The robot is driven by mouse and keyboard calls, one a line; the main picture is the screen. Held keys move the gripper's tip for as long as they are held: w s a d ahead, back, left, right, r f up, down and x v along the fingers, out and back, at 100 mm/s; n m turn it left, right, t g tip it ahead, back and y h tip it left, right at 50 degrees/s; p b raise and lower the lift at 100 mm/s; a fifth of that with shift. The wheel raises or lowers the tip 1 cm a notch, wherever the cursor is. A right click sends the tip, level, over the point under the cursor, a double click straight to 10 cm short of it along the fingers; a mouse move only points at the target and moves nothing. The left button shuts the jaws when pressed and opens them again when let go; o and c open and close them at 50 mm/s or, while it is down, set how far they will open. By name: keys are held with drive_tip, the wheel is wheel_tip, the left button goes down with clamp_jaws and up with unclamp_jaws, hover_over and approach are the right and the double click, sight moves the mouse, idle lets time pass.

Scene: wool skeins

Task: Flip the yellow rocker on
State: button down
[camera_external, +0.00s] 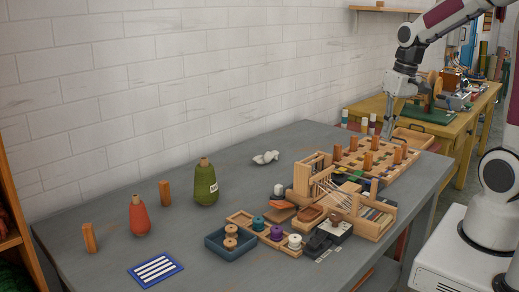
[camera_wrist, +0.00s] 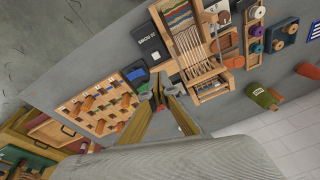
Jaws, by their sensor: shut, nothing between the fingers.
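I cannot make out a yellow rocker clearly in either view. A black box with white lettering (camera_wrist: 150,42) lies beside the small loom (camera_wrist: 197,55) in the wrist view. A dark box (camera_external: 317,245) stands at the front of the table in the external view, with small pale labels near it. My gripper (camera_external: 388,132) is above the far right part of the table, by the pegged wooden board (camera_external: 350,160). Its fingers (camera_wrist: 158,88) are shut and empty in the wrist view.
Wooden pegs stand up from the board close to my gripper. A green cone (camera_external: 206,187), a red cone (camera_external: 139,217) and a blue tray (camera_external: 230,246) with spools stand farther left. The table's left middle has free room. A wooden bench (camera_external: 450,125) stands behind.

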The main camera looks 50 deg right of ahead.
drive_tip(key=w+d+f+n, duration=0.1)
drive_tip(key=w+d+f, duration=0.1)
drive_tip(key=w+d, duration=0.3)
drive_tip(key=w+d+f+n+t, duration=0.1)
drive_tip(key=w+d+f+n, duration=0.1)
drive_tip(key=w+d, duration=0.4)
drive_tip(key=w+f, duration=0.1)
drive_tip(key=w, duration=0.4)
drive_tip(key=shift+w+f+t+y, duration=0.25)
drive_tip(key=shift+f+t+y, duration=0.05)
drive_tip(key=shift+y, duration=0.1)
drive_tip(key=shift+f, duration=0.1)
drive_tip(key=x, duration=1.2)
drive_tip(key=shift+s+a+f, duration=0.25)
drive_tip(key=shift+s+a, duration=0.1)
drive_tip(key=shift+a+f, duration=0.2)
drive_tip(key=shift+f, duration=0.45)
drive_tip(key=shift+f, duration=0.1)
